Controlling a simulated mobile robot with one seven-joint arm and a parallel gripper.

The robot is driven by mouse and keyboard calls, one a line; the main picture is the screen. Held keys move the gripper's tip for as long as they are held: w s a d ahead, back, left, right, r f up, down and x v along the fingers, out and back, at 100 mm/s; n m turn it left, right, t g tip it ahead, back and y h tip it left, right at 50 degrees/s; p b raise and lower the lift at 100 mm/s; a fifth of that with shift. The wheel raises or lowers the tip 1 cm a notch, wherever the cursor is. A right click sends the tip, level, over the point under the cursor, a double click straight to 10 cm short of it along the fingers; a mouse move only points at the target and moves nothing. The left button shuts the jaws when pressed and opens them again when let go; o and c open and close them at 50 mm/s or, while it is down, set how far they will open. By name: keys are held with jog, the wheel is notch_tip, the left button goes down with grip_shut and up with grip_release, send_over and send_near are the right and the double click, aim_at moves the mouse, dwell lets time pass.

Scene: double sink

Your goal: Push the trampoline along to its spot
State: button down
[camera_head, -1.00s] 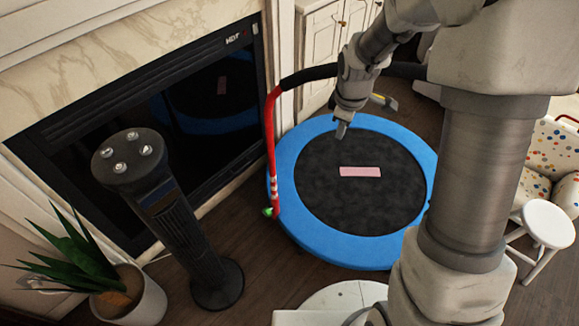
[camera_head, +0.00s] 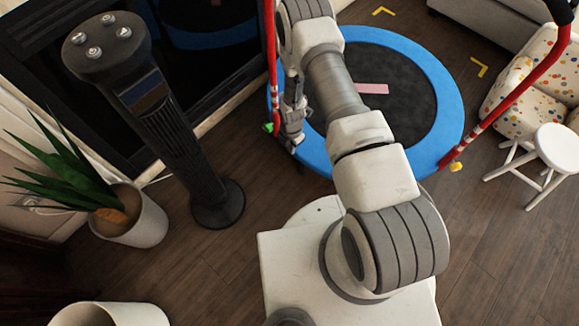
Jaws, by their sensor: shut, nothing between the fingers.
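The trampoline (camera_head: 447,92) has a blue padded rim, a black mat (camera_head: 415,104) with a pink label (camera_head: 371,88), and red handle legs. One leg rises at its left, another (camera_head: 500,105) at its right. It stands on the wood floor beyond my arm, which hides part of its near side. My gripper (camera_head: 294,148) is shut and empty, pointing down at the trampoline's near-left edge, close to the green foot (camera_head: 268,128). I cannot tell whether it touches the rim. Yellow corner marks lie on the floor behind the trampoline (camera_head: 383,11) and to its right (camera_head: 480,67).
A black tower fan (camera_head: 165,125) and a potted plant (camera_head: 140,220) stand at left, before the dark fireplace (camera_head: 190,75). A spotted armchair (camera_head: 520,90) and white stool (camera_head: 560,150) are at right. A white bin (camera_head: 110,314) is at lower left. Bare floor shows at lower right.

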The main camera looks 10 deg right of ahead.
notch_tip(320, 180, down, 14)
jog(key=d+n+b, duration=0.1)
jog(key=d+b, duration=0.1)
jog(key=b, duration=0.3)
jog(key=shift+w+f, duration=0.15)
jog(key=shift+w, duration=0.05)
jog(key=shift+d, duration=0.15)
